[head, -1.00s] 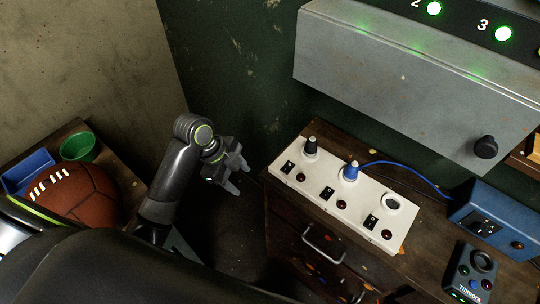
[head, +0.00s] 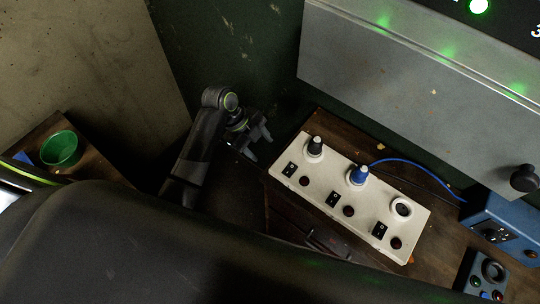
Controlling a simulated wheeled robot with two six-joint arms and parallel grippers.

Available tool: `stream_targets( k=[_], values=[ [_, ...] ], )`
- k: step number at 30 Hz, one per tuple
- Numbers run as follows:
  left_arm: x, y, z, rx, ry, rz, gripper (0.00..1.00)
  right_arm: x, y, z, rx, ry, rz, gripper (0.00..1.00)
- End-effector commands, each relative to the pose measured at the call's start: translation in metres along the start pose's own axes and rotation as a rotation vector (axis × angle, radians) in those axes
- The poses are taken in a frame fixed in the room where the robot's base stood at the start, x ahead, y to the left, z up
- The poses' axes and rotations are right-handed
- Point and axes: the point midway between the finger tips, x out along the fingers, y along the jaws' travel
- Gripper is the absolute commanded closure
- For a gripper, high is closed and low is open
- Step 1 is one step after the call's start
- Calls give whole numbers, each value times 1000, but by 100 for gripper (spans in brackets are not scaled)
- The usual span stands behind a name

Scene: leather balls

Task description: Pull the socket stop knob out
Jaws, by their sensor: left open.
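A white socket strip (head: 347,198) lies on the wooden cabinet top. A black knob with a pale top (head: 315,146) stands upright in its left socket. A blue plug (head: 358,175) with a blue cable sits in the middle socket. The right socket (head: 402,208) is a round white ring with a dark centre. I cannot tell for sure which of these is the stop knob. My left gripper (head: 262,138) is open and empty, to the left of the black knob and apart from it. My right gripper is not in view.
A grey metal cabinet (head: 412,85) with a black knob (head: 524,178) overhangs behind the strip. A blue box (head: 497,226) and a small dark control box (head: 488,274) stand at the right. A green cup (head: 61,149) stands on a wooden surface at the left.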

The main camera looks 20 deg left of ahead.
Motion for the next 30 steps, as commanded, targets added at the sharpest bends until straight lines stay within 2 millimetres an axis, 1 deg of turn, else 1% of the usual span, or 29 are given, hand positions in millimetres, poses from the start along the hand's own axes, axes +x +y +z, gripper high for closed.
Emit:
stream_targets(
  k=[1, 3, 6, 7, 12, 15, 20, 25, 30],
  values=[
    [12, 1, -1, -3, 4, 4, 46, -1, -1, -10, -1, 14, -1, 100],
    [26, 1, -1, -1, 3, 3, 46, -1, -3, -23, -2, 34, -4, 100],
    [44, 0, -1, -1, 3, 3, 46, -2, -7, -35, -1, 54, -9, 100],
    [48, 1, -1, -1, 1, 3, 46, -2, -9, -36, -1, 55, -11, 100],
    [67, 0, 0, 0, 1, 1, 46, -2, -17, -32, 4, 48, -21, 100],
    [72, 0, 0, 0, -1, 0, 46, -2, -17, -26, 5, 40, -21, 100],
    [75, 0, 0, 0, -2, 0, 46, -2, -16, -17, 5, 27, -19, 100],
    [74, 0, 0, 0, -2, 0, 46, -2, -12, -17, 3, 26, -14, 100],
    [74, 0, 0, 0, -1, 0, 69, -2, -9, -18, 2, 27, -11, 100]
  ],
)
